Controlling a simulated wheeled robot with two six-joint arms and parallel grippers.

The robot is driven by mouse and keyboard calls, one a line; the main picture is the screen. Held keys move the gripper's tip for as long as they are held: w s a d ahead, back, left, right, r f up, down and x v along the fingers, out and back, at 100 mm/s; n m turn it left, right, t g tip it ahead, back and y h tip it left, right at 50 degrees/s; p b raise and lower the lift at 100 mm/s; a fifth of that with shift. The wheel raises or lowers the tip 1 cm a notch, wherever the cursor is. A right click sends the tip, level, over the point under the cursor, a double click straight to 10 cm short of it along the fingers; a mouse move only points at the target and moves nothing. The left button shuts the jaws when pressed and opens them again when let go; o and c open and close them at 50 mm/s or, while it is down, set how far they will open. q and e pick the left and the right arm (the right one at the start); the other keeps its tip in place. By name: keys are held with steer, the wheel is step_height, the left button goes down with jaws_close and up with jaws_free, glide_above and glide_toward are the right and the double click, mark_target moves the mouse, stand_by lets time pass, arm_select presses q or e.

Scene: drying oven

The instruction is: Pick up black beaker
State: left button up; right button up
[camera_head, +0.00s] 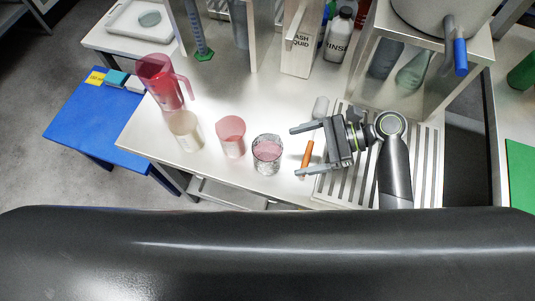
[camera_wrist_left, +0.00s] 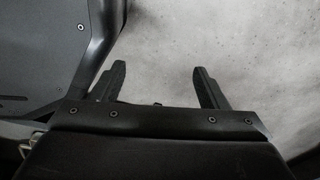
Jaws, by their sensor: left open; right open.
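A clear beaker with dark markings and pinkish contents (camera_head: 267,153) stands upright near the front edge of the light table (camera_head: 225,95). It is the darkest-looking of the small vessels in the head view; no fully black beaker shows. My right gripper (camera_head: 296,151) is open, its two fingers pointing left toward this beaker from the right. My left gripper (camera_wrist_left: 158,68) shows only in the left wrist view, open and empty over a grey floor.
A pink beaker (camera_head: 231,139), a cream beaker (camera_head: 186,133) and a red jug (camera_head: 165,84) stand left of the dark-marked beaker. An orange stick-like object (camera_head: 307,156) lies near my right gripper, beside a slatted rack (camera_head: 345,186). Bottles (camera_head: 338,38) stand behind.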

mark_target(267, 156)
steer(key=x, duration=0.4)
steer(key=b+x, duration=0.1)
steer(key=x, duration=0.3)
steer(key=shift+w+a+f, duration=0.1)
steer(key=shift+w+a, duration=0.05)
arm_select(q)
steer(key=shift+w+f, duration=0.45)
steer(key=shift+w, duration=0.35)
arm_select(e)
steer(key=shift+a+f, duration=0.2)
steer(key=shift+a, duration=0.2)
steer(key=c, duration=1.2)
steer(key=shift+c, duration=0.2)
steer(key=shift+r, duration=0.15)
